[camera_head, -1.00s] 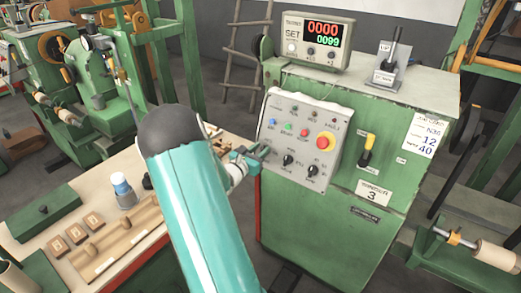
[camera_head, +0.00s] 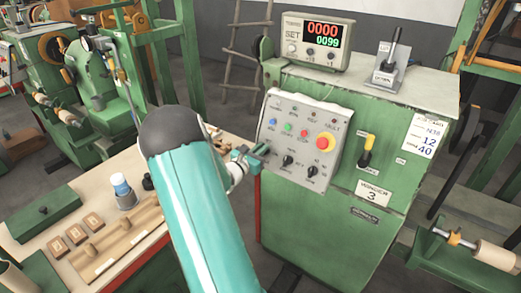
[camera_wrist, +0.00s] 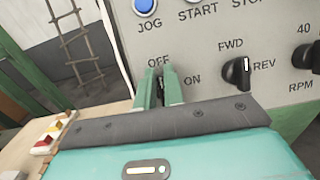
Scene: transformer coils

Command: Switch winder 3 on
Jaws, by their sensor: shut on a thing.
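The green winder 3 cabinet (camera_head: 300,215) stands right of centre in the head view, with its label plate (camera_head: 373,195) on the front. Its grey sloped control panel (camera_head: 297,112) faces me. My gripper (camera_head: 256,156) is at the panel's lower left corner. In the wrist view, the two green fingers of my gripper (camera_wrist: 160,88) are close together between the printed words OFF and ON. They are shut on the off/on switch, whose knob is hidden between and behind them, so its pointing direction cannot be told.
The FWD/REV knob (camera_wrist: 237,72) is just right of my fingers, with the RPM knob (camera_head: 312,171) beyond it. A blue JOG button (camera_wrist: 145,6) sits above. A wooden bench (camera_head: 70,225) is at left.

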